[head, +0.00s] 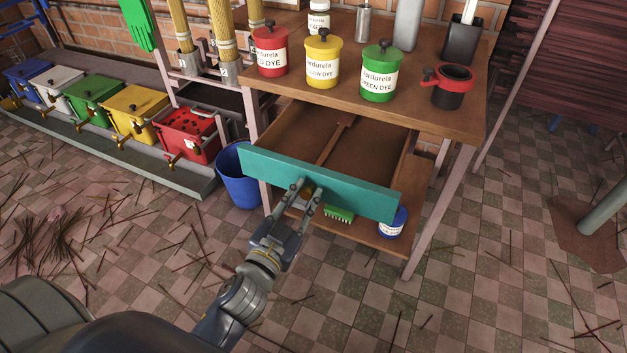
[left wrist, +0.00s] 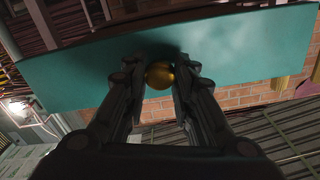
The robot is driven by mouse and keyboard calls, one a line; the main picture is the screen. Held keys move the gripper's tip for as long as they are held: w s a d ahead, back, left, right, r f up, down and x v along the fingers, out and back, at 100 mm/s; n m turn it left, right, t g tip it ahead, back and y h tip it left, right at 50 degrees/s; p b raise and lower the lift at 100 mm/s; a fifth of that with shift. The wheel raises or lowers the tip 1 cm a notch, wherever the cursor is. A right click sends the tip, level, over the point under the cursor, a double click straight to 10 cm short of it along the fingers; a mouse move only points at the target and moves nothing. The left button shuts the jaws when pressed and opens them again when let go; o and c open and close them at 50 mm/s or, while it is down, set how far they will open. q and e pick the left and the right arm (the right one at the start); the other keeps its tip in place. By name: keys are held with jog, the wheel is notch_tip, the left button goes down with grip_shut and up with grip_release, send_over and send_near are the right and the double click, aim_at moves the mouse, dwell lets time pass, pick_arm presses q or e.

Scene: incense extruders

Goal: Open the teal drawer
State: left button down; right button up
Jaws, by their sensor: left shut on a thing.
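The teal drawer (head: 345,190) sits under the wooden table top (head: 450,115) and stands well out from it. Its brown inside shows, with a long brown stick-like piece lying in it. In the left wrist view, the fingers of this gripper (left wrist: 160,78) are closed around a round brass knob (left wrist: 159,76) on the teal front (left wrist: 235,55). The knob is mostly hidden by the fingers in the head view. My right gripper is not in view.
A blue bucket (head: 238,180) is left of the drawer. The tiled floor in front is mostly free.

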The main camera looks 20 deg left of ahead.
pick_arm(q)
jog(key=shift+s, duration=1.05)
jog(key=c, duration=1.3)
grip_release()
jog(key=shift+s, duration=0.5)
jog(key=s, duration=1.1)
jog(key=shift+a, duration=0.25)
